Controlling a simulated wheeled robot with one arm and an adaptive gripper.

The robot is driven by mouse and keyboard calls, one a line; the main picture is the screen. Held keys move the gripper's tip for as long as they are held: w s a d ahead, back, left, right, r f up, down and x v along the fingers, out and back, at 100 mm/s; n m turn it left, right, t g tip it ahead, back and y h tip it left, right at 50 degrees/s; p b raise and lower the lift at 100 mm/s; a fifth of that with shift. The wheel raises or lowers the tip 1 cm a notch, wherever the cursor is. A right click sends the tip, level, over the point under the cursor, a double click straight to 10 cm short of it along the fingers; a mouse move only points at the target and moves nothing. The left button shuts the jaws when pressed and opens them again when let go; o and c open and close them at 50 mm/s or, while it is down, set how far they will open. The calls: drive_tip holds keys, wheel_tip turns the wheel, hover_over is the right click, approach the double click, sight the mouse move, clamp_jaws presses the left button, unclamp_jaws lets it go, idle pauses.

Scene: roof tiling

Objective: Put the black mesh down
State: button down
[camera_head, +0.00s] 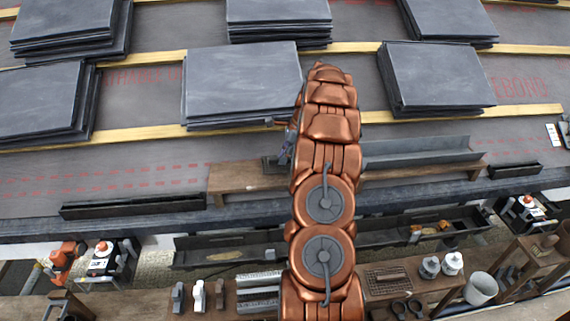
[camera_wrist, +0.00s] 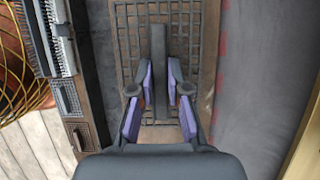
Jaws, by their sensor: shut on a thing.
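My gripper (camera_wrist: 158,88) has purple-padded fingers on both sides of a dark upright bar in the wrist view. The bar belongs to the black mesh (camera_wrist: 128,35), a flat grid of dark strips. The mesh lies over a brown wooden plank (camera_wrist: 207,75); whether it touches the plank cannot be told. In the head view my gripper (camera_head: 285,148) is low over the plank (camera_head: 233,178), largely hidden by my copper arm. A small dark edge of the mesh (camera_head: 269,163) shows beside it there.
Stacks of dark slates (camera_head: 240,83) lie on the roof between yellow battens (camera_head: 113,137). A grey metal trough (camera_head: 425,151) lies at the plank's right part. Below are a long dark gutter (camera_head: 215,250) and a bench with tools and a white bucket (camera_head: 480,289).

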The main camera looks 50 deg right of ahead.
drive_tip(key=shift+w+d+f, duration=0.1)
drive_tip(key=shift+w+d, duration=0.05)
drive_tip(key=shift+d, duration=0.35)
drive_tip(key=shift+f+b, duration=0.4)
drive_tip(key=shift+f, duration=1.35)
drive_tip(key=c, duration=1.1)
unclamp_jaws()
drive_tip(key=shift+c, duration=0.2)
drive_tip(key=p+v, duration=0.1)
drive_tip(key=v, duration=1.1)
drive_tip(key=shift+p, duration=0.4)
